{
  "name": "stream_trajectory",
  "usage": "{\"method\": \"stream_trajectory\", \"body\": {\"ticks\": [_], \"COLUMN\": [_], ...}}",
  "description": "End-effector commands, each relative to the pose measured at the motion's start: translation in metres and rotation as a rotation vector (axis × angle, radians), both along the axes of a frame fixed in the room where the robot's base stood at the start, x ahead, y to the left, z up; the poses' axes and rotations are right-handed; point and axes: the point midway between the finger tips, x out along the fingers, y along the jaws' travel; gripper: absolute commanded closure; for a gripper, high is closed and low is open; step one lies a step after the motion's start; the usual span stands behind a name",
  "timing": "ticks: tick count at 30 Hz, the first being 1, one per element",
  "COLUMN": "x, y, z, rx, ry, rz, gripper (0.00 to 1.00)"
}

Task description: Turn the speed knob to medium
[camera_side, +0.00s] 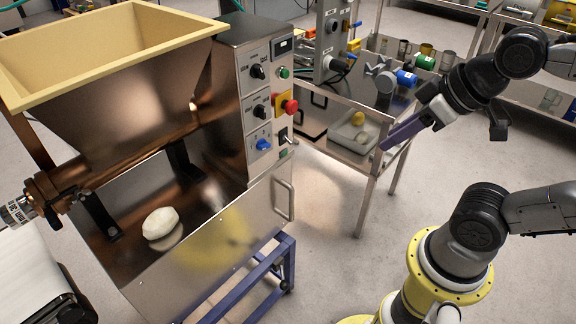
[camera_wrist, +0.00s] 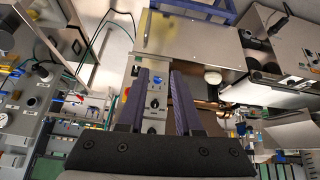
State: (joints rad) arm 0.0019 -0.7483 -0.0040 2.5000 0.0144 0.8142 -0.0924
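The steel control panel (camera_side: 267,95) on the dough machine carries an upper black knob (camera_side: 257,72), a lower black knob (camera_side: 259,111) and a blue knob (camera_side: 263,144). The labels are too small to read, so I cannot tell which one is the speed knob or its setting. My gripper (camera_side: 385,146) has long purple fingers and hangs to the right of the panel, well apart from it. In the wrist view, the fingers of my gripper (camera_wrist: 157,72) are spread with nothing held; the panel's knobs (camera_wrist: 155,104) show in the gap between them.
A red emergency button (camera_side: 289,105) and a green button (camera_side: 284,73) sit beside the knobs. A door handle (camera_side: 283,200) sticks out below. A dough ball (camera_side: 161,222) lies under the yellow-rimmed hopper (camera_side: 110,75). A steel table (camera_side: 375,110) with a tray stands behind my gripper.

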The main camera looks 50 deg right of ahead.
Motion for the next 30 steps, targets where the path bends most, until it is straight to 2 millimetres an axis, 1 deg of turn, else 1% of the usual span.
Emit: {"method": "stream_trajectory", "body": {"ticks": [1,4,8,10,11,14,18,21,24,27,30], "x": [-0.008,-0.017,-0.015,-0.006,0.0,0.028,0.075,0.105,0.131,0.153,0.172], "y": [-0.002,-0.003,-0.002,-0.002,-0.002,0.0,0.002,0.004,0.005,0.005,0.006], "z": [-0.005,-0.01,-0.009,-0.004,0.0,0.02,0.049,0.067,0.082,0.093,0.098], "rx": [0.004,0.023,0.027,0.021,0.019,0.005,-0.026,-0.053,-0.085,-0.123,-0.163], "ry": [0.041,0.09,0.079,0.033,0.001,-0.149,-0.376,-0.52,-0.655,-0.777,-0.888], "rz": [-0.023,-0.064,-0.067,-0.052,-0.044,-0.009,0.037,0.063,0.079,0.088,0.091], "gripper": [0.66,0.66,0.66,0.66,0.66,0.66,0.66,0.66,0.66,0.66,0.66]}}
